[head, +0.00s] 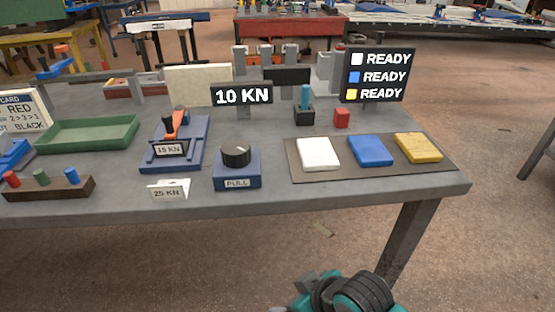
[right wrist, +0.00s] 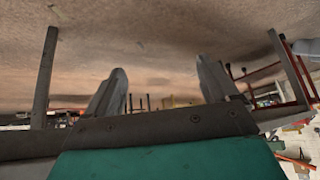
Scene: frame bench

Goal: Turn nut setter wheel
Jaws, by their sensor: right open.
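In the head view a black ribbed knob (head: 236,154) sits on a blue block (head: 237,180) labelled PULL, near the bench's front edge; it is the only wheel-like control I can make out, and I cannot tell if it is the nut setter wheel. A black sign (head: 241,96) reading 10 KN stands behind it. A teal and dark part of my arm shows at the bottom, below the bench front. In the right wrist view my right gripper (right wrist: 160,85) has its two fingers spread apart with nothing between them. My left gripper is in neither view.
The grey bench (head: 275,198) carries a blue fixture with an orange lever (head: 172,125), a 25 KN card (head: 169,189), a green tray (head: 133,120) and a peg rack (head: 50,190). White, blue and yellow pads (head: 370,151) lie at right below a READY sign (head: 379,75).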

